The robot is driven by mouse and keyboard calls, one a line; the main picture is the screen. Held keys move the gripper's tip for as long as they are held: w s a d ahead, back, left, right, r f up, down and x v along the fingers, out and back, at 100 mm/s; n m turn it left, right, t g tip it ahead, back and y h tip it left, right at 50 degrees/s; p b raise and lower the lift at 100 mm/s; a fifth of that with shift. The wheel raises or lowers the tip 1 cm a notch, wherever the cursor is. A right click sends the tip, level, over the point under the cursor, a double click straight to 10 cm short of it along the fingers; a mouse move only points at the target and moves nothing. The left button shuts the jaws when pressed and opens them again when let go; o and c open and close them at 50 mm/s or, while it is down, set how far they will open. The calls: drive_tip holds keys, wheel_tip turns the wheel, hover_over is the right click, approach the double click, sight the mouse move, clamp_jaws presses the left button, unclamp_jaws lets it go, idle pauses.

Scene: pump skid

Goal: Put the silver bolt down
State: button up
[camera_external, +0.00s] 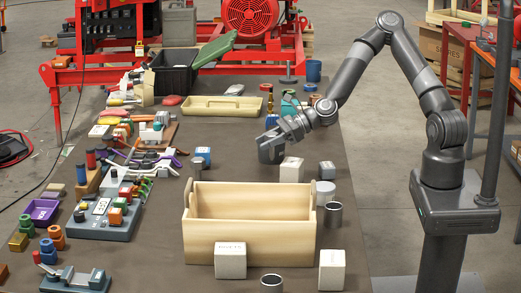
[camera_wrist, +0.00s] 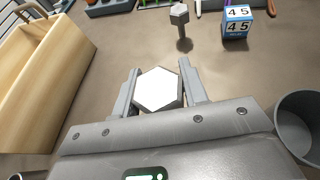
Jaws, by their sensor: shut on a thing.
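My gripper (camera_wrist: 160,82) is shut on a silver bolt (camera_wrist: 158,92), with one finger on each side of its hexagonal head. The head's top face looks bright white in the wrist view; the shank is hidden below. In the outside view, my gripper (camera_external: 271,150) is over the brown table, behind the wooden box, and the held bolt cannot be made out clearly. A second grey hex-headed bolt (camera_wrist: 180,22) stands head up on the table ahead; it also shows in the outside view (camera_external: 197,168).
The open wooden box (camera_external: 250,241) stands in front of my gripper. A white block (camera_external: 291,171) is close to my gripper on the right. Tools crowd the table's left side. Bare table lies between the held bolt and standing bolt.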

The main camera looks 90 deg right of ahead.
drive_tip(key=w+d+r+m+h, duration=0.15)
drive_tip(key=w+d, duration=0.25)
drive_tip(key=d, duration=0.6)
drive_tip(key=w+d+r+m+h, duration=0.1)
drive_tip(key=w+d+m+h, duration=0.15)
drive_tip(key=w+d, duration=0.45)
drive_tip(key=w+d+r+m+h, duration=0.1)
drive_tip(key=w+d+h, duration=0.1)
drive_tip(key=d, duration=1)
drive_tip(key=shift+t, duration=0.3)
drive_tip(key=shift+w+a+f, duration=1.3)
drive_tip(key=shift+w+f, duration=0.15)
drive_tip(key=shift+f, duration=0.4)
drive_tip(key=shift+w+a+f, duration=1.3)
drive_tip(key=shift+w+f, duration=0.1)
drive_tip(key=shift+f, duration=0.5)
drive_tip(key=shift+w+a+f, duration=1.3)
drive_tip(key=shift+w+f, duration=0.15)
drive_tip(key=shift+f, duration=0.4)
drive_tip(key=shift+f, duration=0.2)
drive_tip(key=o, duration=1)
drive_tip(key=shift+o, duration=0.2)
drive_tip(key=shift+r, duration=0.15)
